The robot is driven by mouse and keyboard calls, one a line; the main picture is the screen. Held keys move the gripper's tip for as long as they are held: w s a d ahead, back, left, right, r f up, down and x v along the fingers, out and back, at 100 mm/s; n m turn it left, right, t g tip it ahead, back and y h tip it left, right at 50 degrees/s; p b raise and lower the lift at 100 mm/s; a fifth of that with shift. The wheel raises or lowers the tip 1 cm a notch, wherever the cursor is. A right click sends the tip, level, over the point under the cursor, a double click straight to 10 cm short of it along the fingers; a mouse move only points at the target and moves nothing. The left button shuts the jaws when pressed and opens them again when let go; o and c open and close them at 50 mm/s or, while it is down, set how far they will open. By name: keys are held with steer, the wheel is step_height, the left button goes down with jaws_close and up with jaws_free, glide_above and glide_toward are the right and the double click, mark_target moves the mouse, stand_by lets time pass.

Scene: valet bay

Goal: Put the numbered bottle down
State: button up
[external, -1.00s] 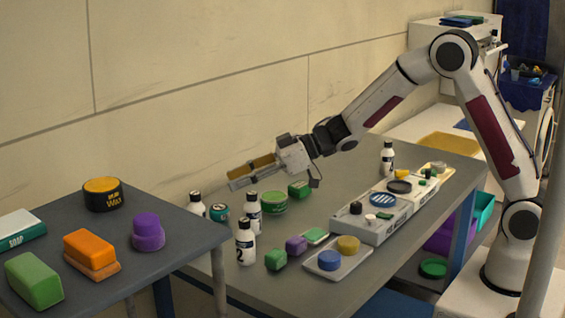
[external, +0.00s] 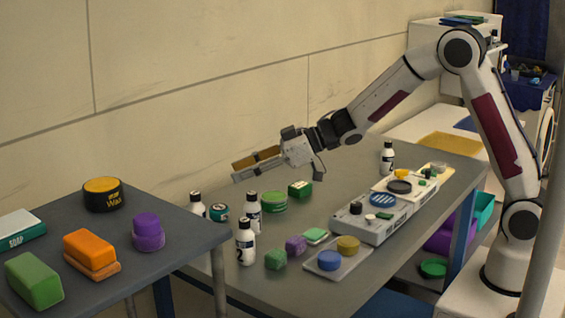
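My gripper (external: 236,173) is in the air above the far left part of the long grey table, its two fingers pointing left. The fingers look apart, with nothing between them. A white bottle with a black cap and the number 2 (external: 245,243) stands upright on the table below the gripper. Another white black-capped bottle (external: 254,214) stands just behind it, and a third (external: 197,206) stands farther left; their numbers are hard to read.
Green tins and a green box (external: 300,189) stand near the bottles. Green and purple blocks (external: 295,245), a tray (external: 335,264) with round pads and a grey rack (external: 372,223) fill the front. A nearer table (external: 172,240) holds soap, wax and sponges.

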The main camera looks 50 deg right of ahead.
steer(key=s+d+r+m+h, duration=0.3)
steer(key=s+d+r+h, duration=0.3)
steer(key=d, duration=0.5)
steer(key=s+d+r+m+h, duration=0.3)
steer(key=s+d, duration=0.5)
steer(key=d, duration=0.2)
steer(key=s+f+m+g, duration=0.1)
steer(key=s+f+g, duration=0.1)
steer(key=s, duration=1.1)
steer(key=s+d+f+m+g, duration=0.1)
steer(key=s+f+g, duration=0.1)
steer(key=s, duration=1.2)
steer(key=shift+s+d+f+g, duration=0.15)
steer(key=shift+s+f+g, duration=0.15)
steer(key=shift+f, duration=0.5)
